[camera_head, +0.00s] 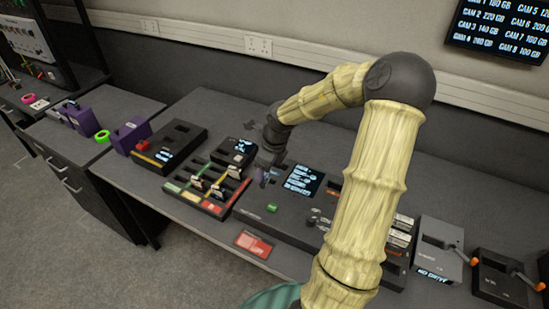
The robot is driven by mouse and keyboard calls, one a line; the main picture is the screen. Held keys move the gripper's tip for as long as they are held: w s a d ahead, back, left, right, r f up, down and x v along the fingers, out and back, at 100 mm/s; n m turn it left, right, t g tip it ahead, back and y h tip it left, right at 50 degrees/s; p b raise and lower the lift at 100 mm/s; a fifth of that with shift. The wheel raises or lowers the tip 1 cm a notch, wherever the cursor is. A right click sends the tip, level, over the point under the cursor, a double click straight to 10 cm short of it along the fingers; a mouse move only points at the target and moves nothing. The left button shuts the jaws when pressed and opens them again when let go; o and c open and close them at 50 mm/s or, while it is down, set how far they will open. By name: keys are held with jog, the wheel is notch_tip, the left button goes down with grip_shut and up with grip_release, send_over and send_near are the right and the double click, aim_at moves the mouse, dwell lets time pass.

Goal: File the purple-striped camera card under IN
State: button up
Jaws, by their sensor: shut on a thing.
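My gripper (265,168) is at the middle of the desk, just right of the card tray. It is shut on a small card with a purple tint (264,179), which is probably the purple-striped camera card; its stripe is too small to be sure. The card tray (211,207) has green, yellow and red strips, and several small dark cards with pale labels stand in it. I cannot read which section is marked IN. The held card is apart from the cards in the tray, over or beside the dark console.
A dark console with a lit screen (303,181) and a green button (272,208) lies right of the tray. A small box with a display (234,152) stands behind it.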

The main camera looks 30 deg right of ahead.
jog(key=a+f+n+g, duration=0.2)
jog(key=a+f+n, duration=0.3)
jog(key=n, duration=0.4)
jog(key=a+f+n+g+h, duration=0.1)
jog(key=a+f+n, duration=0.4)
jog(key=n, duration=0.5)
jog(key=a+f+n+g+h, duration=0.1)
jog(key=a+f+n+g, duration=0.1)
jog(key=a+f+n, duration=0.3)
jog(key=shift+a+f+n+g, duration=0.15)
jog(key=shift+f+n+g, duration=0.1)
jog(key=shift+n, duration=0.9)
jog(key=shift+a+f+n+g, duration=0.1)
jog(key=shift+f+n+g, duration=0.1)
jog(key=shift+n, duration=0.95)
jog(key=shift+w+a, duration=0.1)
jog(key=shift+w, duration=0.05)
